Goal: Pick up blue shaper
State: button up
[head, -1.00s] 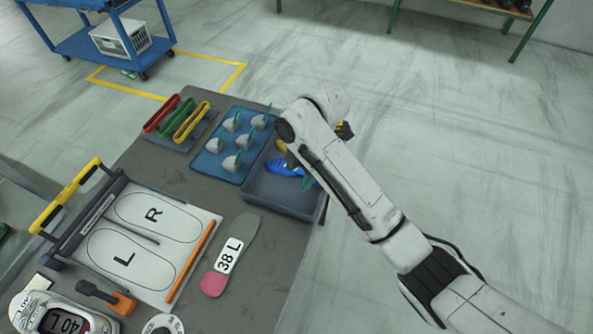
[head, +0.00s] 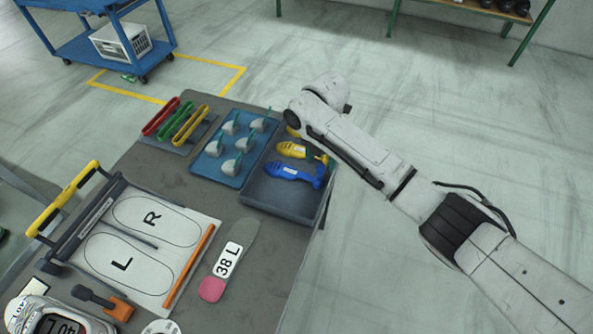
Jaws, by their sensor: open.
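The blue shaper (head: 291,172) lies in the grey tray (head: 265,195) at the right edge of the table in the head view. Its toe points left and its narrower end reaches the tray's right side. A yellow shaper (head: 291,150) lies just behind it, and another yellow piece behind that is mostly covered by my arm. My arm comes in from the right, and its bent end is above the back right of the tray. My gripper cannot be made out; the arm hides it.
A blue tray (head: 212,172) with several grey pieces is left of the grey tray. Red, green and yellow holders (head: 178,122) stand behind left. Floor right of the table is clear.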

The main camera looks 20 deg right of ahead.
aim_at(321, 166)
jog(key=shift+f, duration=2.3)
grip_shut()
